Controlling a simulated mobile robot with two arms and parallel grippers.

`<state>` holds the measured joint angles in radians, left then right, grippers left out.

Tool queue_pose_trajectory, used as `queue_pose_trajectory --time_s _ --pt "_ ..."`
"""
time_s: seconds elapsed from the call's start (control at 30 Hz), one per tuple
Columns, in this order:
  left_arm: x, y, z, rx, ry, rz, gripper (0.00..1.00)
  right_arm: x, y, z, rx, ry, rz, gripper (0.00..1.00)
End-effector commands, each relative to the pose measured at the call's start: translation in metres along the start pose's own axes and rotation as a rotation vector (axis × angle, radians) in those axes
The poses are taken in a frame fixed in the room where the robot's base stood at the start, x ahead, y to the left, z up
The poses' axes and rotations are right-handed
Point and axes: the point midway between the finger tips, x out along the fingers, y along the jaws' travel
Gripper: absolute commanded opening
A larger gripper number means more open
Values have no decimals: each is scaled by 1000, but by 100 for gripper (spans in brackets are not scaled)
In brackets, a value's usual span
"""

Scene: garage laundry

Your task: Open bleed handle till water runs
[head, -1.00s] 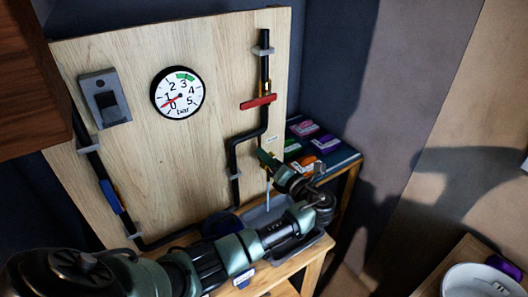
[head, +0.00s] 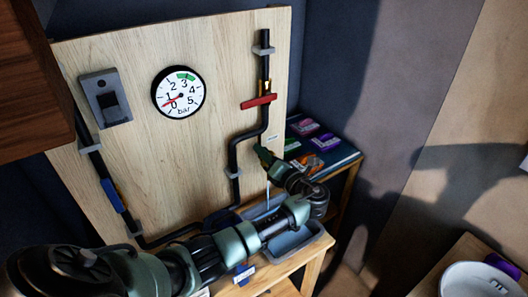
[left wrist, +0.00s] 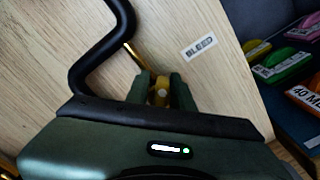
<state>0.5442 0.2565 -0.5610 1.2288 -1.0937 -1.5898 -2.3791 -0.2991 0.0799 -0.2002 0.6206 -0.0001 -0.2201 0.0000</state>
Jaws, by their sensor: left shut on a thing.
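The yellow bleed handle (left wrist: 160,93) shows between the fingers of my left gripper in the left wrist view, beside the BLEED label (left wrist: 200,47). My left gripper (head: 264,156) is shut on it, at the lower right of the wooden board (head: 215,60). The fingers hide most of the handle. In the head view a thin pale blue stream of water (head: 268,191) runs down from below the gripper toward the grey tub (head: 306,238). My right gripper is not in view.
A pressure gauge (head: 179,92) on the board has its red needle low, between 0 and 1. A red handle (head: 259,101) and a blue handle (head: 111,195) sit on the black pipes. Several coloured boxes (head: 305,128) lie on a shelf right of the gripper.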

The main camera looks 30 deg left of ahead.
Motion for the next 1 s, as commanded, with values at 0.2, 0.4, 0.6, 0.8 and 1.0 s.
queue_pose_trajectory --time_s 0.2,0.4,0.6,0.8,1.0 --pt "-1 2 2 -127 0 -2 0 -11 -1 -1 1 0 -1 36" --pt "-1 3 1 -290 0 -2 0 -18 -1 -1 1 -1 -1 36" --pt "0 4 0 -449 0 -1 0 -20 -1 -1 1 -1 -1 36" --pt "-1 4 0 -572 0 -2 0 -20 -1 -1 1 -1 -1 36" --pt "0 4 -1 -649 0 -2 0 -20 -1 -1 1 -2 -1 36"
